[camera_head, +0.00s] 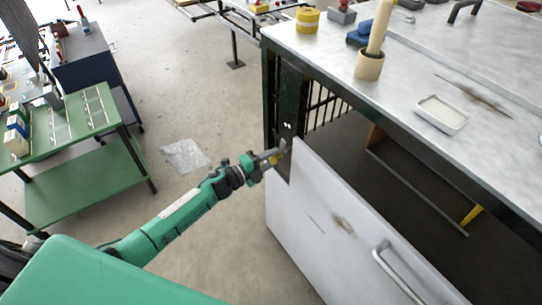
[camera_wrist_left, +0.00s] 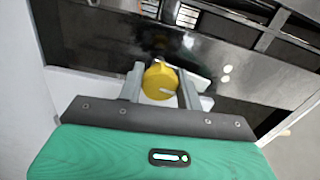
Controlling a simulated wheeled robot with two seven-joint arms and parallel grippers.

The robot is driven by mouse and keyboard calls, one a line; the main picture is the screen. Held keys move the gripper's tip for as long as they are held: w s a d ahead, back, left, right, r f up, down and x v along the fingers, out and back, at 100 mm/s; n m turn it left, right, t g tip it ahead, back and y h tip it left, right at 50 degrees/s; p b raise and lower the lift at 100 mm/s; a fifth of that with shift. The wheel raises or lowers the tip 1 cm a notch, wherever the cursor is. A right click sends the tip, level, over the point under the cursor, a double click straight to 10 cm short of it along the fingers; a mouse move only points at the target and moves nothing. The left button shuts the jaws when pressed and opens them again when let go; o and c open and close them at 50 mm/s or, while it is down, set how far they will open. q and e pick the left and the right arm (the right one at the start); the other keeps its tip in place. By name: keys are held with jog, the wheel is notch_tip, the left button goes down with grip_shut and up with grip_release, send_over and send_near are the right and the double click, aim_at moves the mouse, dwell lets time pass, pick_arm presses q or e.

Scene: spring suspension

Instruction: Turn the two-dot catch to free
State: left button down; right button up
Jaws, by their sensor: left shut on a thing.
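The two-dot catch is a round yellow knob (camera_wrist_left: 160,81) with a pale line on its face, on a dark upright plate (camera_wrist_left: 110,42). Two white dots mark the plate beside the knob in the left wrist view; they also show on the dark post (camera_head: 287,125) in the head view. My left gripper (camera_wrist_left: 161,84) has its fingers on either side of the knob and is shut on it. In the head view my left gripper (camera_head: 274,157) reaches the post at the corner of the white panel and mostly hides the knob. My right gripper is not in view.
The white panel (camera_head: 322,225) with a bar handle (camera_head: 396,275) stands below the metal bench top (camera_head: 420,65), with a dark open space behind it. A green trolley (camera_head: 75,120) stands at left. A clear sheet (camera_head: 185,155) lies on open floor.

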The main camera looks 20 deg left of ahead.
pick_arm(q)
jog(key=shift+n, duration=0.8)
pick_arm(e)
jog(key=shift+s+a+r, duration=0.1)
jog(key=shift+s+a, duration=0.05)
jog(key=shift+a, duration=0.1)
pick_arm(q)
jog(key=shift+p, duration=0.3)
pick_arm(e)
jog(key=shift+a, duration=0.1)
pick_arm(q)
jog(key=c, duration=1)
grip_release()
jog(key=shift+o, duration=0.3)
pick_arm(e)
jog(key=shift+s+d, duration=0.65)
